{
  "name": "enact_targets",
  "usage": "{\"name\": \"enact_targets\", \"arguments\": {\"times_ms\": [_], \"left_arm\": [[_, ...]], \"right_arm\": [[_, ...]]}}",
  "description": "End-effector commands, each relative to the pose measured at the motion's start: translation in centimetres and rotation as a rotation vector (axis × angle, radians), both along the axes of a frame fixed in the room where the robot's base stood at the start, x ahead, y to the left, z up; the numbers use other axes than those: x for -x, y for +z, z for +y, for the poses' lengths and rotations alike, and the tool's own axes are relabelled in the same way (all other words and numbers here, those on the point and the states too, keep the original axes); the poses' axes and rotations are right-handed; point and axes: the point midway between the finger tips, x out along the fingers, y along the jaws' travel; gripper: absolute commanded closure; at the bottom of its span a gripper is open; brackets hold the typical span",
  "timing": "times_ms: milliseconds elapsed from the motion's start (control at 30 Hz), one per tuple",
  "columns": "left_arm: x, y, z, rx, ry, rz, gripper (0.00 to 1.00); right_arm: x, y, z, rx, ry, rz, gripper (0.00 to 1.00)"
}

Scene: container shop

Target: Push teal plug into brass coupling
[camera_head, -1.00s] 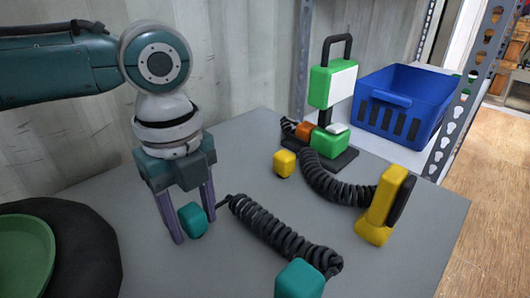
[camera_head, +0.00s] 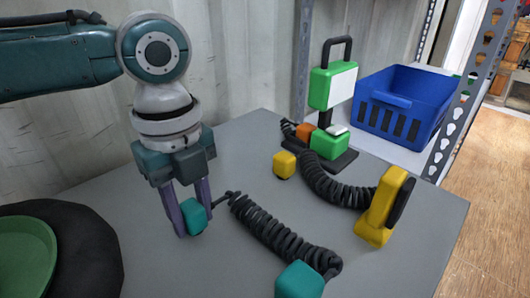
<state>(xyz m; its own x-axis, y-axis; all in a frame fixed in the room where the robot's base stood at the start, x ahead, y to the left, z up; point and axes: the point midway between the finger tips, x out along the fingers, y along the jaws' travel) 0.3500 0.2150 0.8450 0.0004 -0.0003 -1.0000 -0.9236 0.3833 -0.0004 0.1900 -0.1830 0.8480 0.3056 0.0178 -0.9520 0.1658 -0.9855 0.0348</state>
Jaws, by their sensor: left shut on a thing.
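The teal plug (camera_head: 194,217) is a small rounded block at the left end of a black coiled cord (camera_head: 270,230). My left gripper (camera_head: 191,218), pointing down with purple fingers, is shut on the plug close to the grey table top. Whether the plug touches the table I cannot tell. The cord runs to a larger teal block (camera_head: 300,281) at the bottom edge. I cannot make out a brass coupling for certain. My right gripper is not in view.
A yellow plug (camera_head: 284,164) is corded to a yellow upright unit (camera_head: 381,207). A green device (camera_head: 329,143) with an orange block (camera_head: 304,131) stands at the back. A blue crate (camera_head: 405,100) is behind right. A green dish (camera_head: 25,258) sits at lower left on something black.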

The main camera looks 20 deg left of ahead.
Motion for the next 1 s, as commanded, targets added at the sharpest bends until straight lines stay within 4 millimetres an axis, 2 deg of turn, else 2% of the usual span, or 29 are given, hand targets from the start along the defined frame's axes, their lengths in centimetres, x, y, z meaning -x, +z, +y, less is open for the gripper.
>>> {"name": "enact_targets", "arguments": {"times_ms": [167,400,600,800,1000], "left_arm": [[-0.1,3.5,0.0,0.001,0.000,-0.005,1.00],[-0.2,10.5,0.0,0.000,0.000,-0.007,1.00],[-0.1,15.4,0.0,0.000,0.001,-0.004,1.00],[-0.1,18.2,0.0,0.000,0.001,-0.002,1.00],[0.0,18.9,0.0,0.000,0.000,0.001,1.00]], "right_arm": [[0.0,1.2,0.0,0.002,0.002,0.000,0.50],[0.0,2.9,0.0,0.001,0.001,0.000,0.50],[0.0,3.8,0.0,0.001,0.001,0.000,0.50],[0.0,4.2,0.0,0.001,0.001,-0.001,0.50],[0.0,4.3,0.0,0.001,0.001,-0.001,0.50]]}}
